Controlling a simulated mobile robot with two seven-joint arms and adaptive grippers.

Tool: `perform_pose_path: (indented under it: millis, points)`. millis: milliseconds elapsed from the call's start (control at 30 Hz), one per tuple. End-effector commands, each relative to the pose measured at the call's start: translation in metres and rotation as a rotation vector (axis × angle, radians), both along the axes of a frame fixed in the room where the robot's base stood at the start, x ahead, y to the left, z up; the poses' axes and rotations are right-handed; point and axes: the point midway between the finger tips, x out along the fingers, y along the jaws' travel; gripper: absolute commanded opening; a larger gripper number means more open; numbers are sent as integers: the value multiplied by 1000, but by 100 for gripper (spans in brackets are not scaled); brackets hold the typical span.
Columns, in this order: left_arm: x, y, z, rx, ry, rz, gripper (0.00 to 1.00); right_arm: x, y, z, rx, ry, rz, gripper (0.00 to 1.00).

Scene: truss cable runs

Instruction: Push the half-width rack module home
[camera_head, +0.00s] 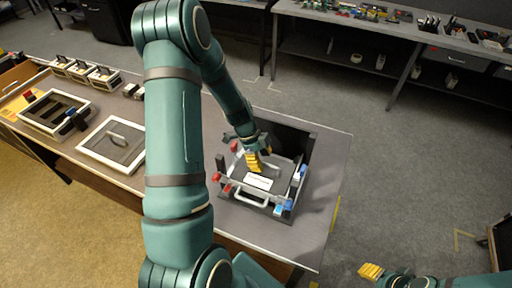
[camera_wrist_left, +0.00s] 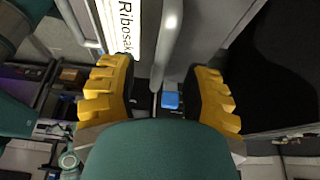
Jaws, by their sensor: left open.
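The half-width rack module (camera_head: 268,171), with a white label, sits in a dark rack frame (camera_head: 296,130) at the right end of the table. A pale handle (camera_head: 252,199) runs along its near side. Red latches (camera_head: 227,188) are at the left and blue ones (camera_head: 284,207) at the right. My left gripper (camera_head: 257,160) is over the module. In the left wrist view its yellow fingers (camera_wrist_left: 165,95) are open, with a grey bar (camera_wrist_left: 168,45) showing between them; I cannot tell whether they touch it. My right gripper (camera_head: 371,271) is away at the bottom right, its jaws unclear.
Other framed modules (camera_head: 112,145) and small handled boxes (camera_head: 85,70) lie on the table's left part. A bench (camera_head: 400,25) with loose parts stands at the back.

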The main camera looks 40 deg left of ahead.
Motion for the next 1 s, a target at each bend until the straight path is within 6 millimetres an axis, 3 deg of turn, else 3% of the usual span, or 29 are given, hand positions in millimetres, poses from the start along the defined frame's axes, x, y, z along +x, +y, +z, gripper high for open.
perform_pose_path:
  millis: [100, 300, 700, 733, 867, 1000]
  points:
    - [2, -7, -18, -1, 3, 0, 48, 0, 0, 0, 0, 0, 0, 47]
    - [4, -13, -34, 1, 0, 0, 48, 0, 0, 0, 0, 0, 0, 47]
    - [5, -15, -38, 1, -1, -1, 48, 0, 0, 0, 0, 0, 0, 47]
    - [5, -15, -38, 1, -1, -1, 44, 0, 0, 0, 0, 0, 0, 47]
    - [5, -15, -38, 1, -1, -1, 0, 0, 0, 0, 0, 0, 0, 47]
    - [5, -15, -38, 1, -1, -1, 0, 0, 0, 0, 0, 0, 0, 47]
